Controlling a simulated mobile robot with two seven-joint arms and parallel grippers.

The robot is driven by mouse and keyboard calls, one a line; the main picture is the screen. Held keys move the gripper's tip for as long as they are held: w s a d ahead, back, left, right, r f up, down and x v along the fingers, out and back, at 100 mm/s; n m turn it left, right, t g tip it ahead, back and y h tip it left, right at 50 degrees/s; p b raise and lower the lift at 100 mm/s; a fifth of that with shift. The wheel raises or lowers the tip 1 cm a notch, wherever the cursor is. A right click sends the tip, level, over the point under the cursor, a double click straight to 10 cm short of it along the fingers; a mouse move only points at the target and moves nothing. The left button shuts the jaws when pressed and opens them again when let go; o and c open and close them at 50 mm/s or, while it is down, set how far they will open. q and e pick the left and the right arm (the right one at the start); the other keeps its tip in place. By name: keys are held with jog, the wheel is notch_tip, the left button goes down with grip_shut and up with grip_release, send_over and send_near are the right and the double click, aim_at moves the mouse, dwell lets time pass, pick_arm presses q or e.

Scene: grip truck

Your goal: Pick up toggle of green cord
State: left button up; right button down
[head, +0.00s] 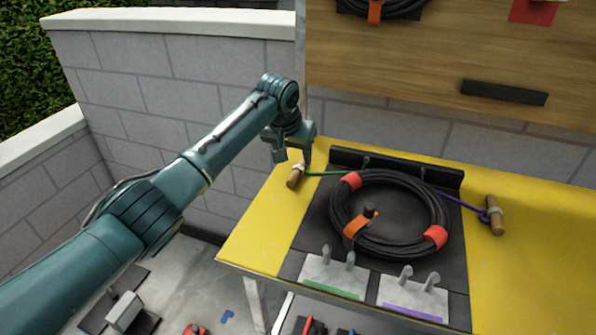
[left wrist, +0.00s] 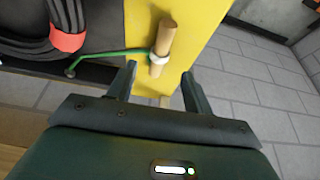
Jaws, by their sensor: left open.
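The toggle of the green cord (head: 295,176) is a short wooden peg with a pale wrap at its middle. It lies on the yellow table near the back left edge. The green cord (head: 325,172) runs from it to the black back bar. In the left wrist view the toggle (left wrist: 161,48) stands just beyond the fingertips, and the green cord (left wrist: 110,54) leads off to the left. My left gripper (head: 293,158) is right above the toggle in the head view. In the left wrist view my left gripper (left wrist: 160,75) is open, with nothing between its fingers. My right gripper is not in view.
A coiled black cable (head: 432,195) with red bands lies on the dark mat. A second wooden toggle (head: 495,215) on a purple cord lies at right. Two grey plates with pegs, green-edged (head: 328,279) and purple-edged (head: 412,299), sit in front. A block wall (head: 200,85) stands behind.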

aim_at(298, 167)
pick_arm(q)
jog(key=shift+x, duration=0.85)
jog(key=shift+b+x, duration=0.45)
jog(key=shift+x, duration=1.65)
jog(key=shift+w+r, duration=0.1)
jog(key=shift+w, duration=0.1)
jog(key=shift+c, duration=0.3)
jog(key=c, duration=1)
jog(key=shift+r+p, duration=1.4)
jog(key=shift+r, duration=4.5)
